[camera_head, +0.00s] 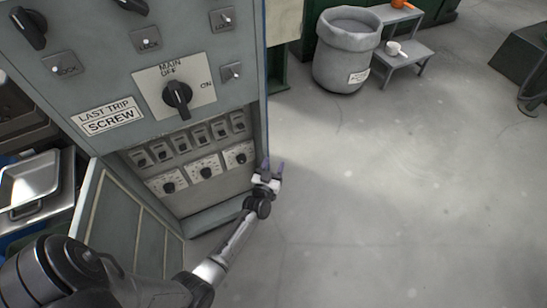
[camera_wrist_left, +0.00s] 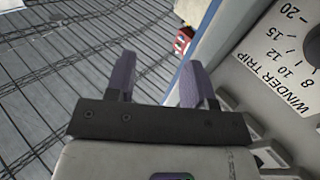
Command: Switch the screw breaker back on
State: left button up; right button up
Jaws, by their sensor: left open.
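In the head view a grey control cabinet has its lower compartment open. Inside is a row of several small breakers (camera_head: 181,143) above a row of trip dials (camera_head: 205,172); their labels are too small to read, so I cannot tell which breaker is the screw one or how each is set. A plate above reads "LAST TRIP SCREW" (camera_head: 107,115). My left gripper (camera_head: 272,168) is open and empty at the compartment's right edge. The left wrist view shows its two fingers (camera_wrist_left: 160,88) apart, beside a "WINDER TRIP" dial plate (camera_wrist_left: 285,55). My right gripper is not in view.
The main rotary switch (camera_head: 178,95), marked OFF and ON, sits above the compartment. The cabinet's open door (camera_head: 108,215) hangs at the lower left. A grey bin (camera_head: 346,62) and a small step stand (camera_head: 404,58) are at the back.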

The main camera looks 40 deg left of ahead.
pick_arm(q)
jog(key=d+r+m+g+h+p, duration=0.4)
jog(key=d+r+g+h+p, duration=0.1)
jog(key=d+r+h+p, duration=0.3)
jog(key=s+d+r+g+p, duration=0.2)
jog(key=s+r+p, duration=0.4)
jog(key=r+p, duration=0.2)
jog(key=s+d+r+m+g+p, duration=0.1)
jog(key=s+d+r+g+p, duration=0.1)
jog(key=s+r+p, duration=0.5)
notch_tip(320, 180, up, 6)
jog(key=shift+f+g+p, duration=0.1)
jog(key=shift+g+p, duration=0.5)
jog(key=shift+p, duration=0.3)
